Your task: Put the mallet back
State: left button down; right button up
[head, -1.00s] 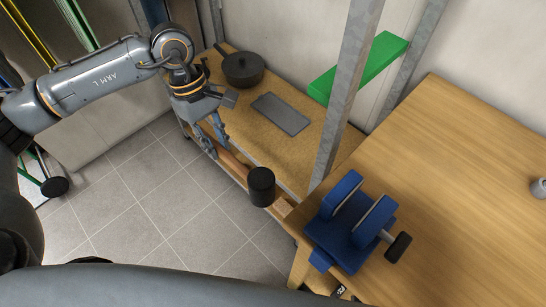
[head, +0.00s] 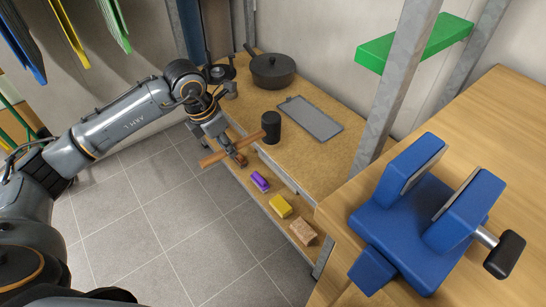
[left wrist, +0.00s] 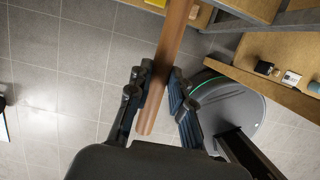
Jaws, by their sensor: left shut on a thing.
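The mallet has a black cylindrical head (head: 271,127) and a brown wooden handle (head: 213,158). My left gripper (head: 236,156) is shut on the handle. In the head view the mallet's head shows against the front part of the wooden shelf top, and the handle points left over the floor. Whether the head touches the shelf cannot be told. In the left wrist view the handle (left wrist: 166,58) runs between the two fingers (left wrist: 158,90), and the mallet's head is out of view. My right gripper is not in view.
A dark lidded pan (head: 272,72) and a flat grey tray (head: 311,118) lie on the shelf top. Purple (head: 260,181), yellow (head: 280,206) and brown (head: 304,232) blocks sit lower. A grey post (head: 400,75) and blue vise (head: 405,215) stand right.

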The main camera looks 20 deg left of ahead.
aim_at(242, 141)
pick_arm(q)
jog(key=w+d, duration=0.1)
jog(key=w+d+f, duration=0.1)
jog(key=w+f, duration=0.1)
jog(key=shift+w+d, duration=0.4)
jog(key=w+d+f+b, duration=0.2)
jog(key=w+f, duration=0.3)
jog(key=f, duration=0.4)
jog(key=shift+d+f+b, duration=0.2)
jog(key=shift+d+b, duration=0.1)
jog(key=shift+d, duration=0.3)
jog(key=c, duration=1.2)
grip_release()
jog(key=shift+s, duration=0.15)
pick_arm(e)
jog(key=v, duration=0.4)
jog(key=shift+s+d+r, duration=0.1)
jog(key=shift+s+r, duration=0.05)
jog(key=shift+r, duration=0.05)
